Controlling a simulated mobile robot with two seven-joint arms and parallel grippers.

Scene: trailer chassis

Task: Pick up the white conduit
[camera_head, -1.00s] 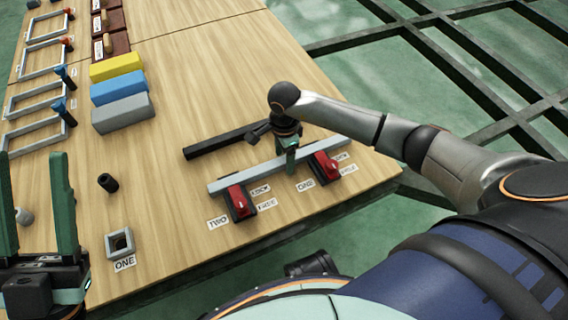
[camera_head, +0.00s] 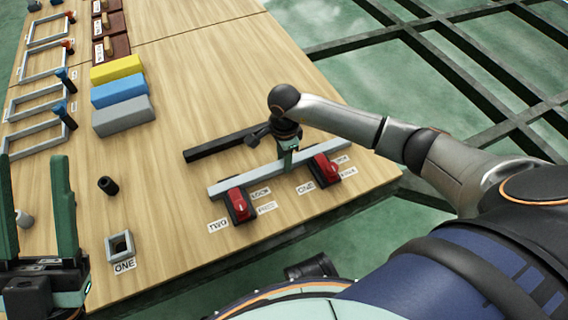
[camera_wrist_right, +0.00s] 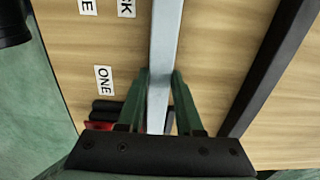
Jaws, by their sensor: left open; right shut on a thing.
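The white conduit (camera_head: 240,181) is a long, pale, straight bar. It lies behind the two red clamps in the head view and runs up the middle of the right wrist view (camera_wrist_right: 166,40). My right gripper (camera_head: 287,160) is at the bar's middle, with its green fingers (camera_wrist_right: 160,75) on both sides of it, shut on it. Whether the bar is clear of the table is hard to tell. My left gripper (camera_head: 38,165) is open and empty at the left edge, fingers pointing up.
A black bar (camera_head: 215,145) lies just behind the conduit. Red clamps labelled TWO (camera_head: 239,203) and ONE (camera_head: 326,168) stand in front. A square socket (camera_head: 119,245) and a black cylinder (camera_head: 108,185) are at left. Yellow, blue and grey blocks (camera_head: 122,115) lie further back.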

